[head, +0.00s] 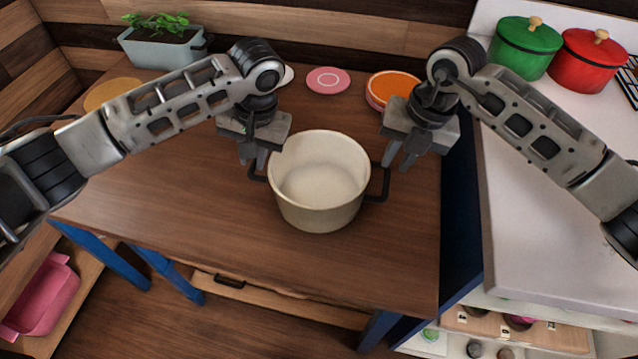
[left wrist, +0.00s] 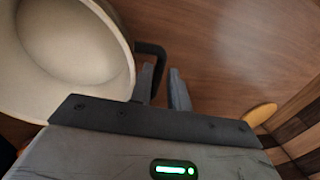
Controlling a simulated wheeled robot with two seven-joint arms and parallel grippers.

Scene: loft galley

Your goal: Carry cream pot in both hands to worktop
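The cream pot (head: 316,205) stands upright and open on the brown wooden table (head: 190,200), with a dark handle on each side. It also shows at the upper left of the left wrist view (left wrist: 75,50). My left gripper (head: 255,158) is just above the pot's left handle (head: 257,171), its fingers apart. In the left wrist view my left gripper (left wrist: 163,88) has its fingers near the handle (left wrist: 152,50); I cannot tell if they touch it. My right gripper (head: 400,158) is open above the right handle (head: 381,186), apart from it. The white worktop (head: 545,215) is at right.
A green pot (head: 525,52) and a red pot (head: 585,65) stand at the worktop's back. A planter (head: 160,50), pink disc (head: 328,80) and orange-topped round thing (head: 392,88) are at the table's back. The worktop's front and middle look clear.

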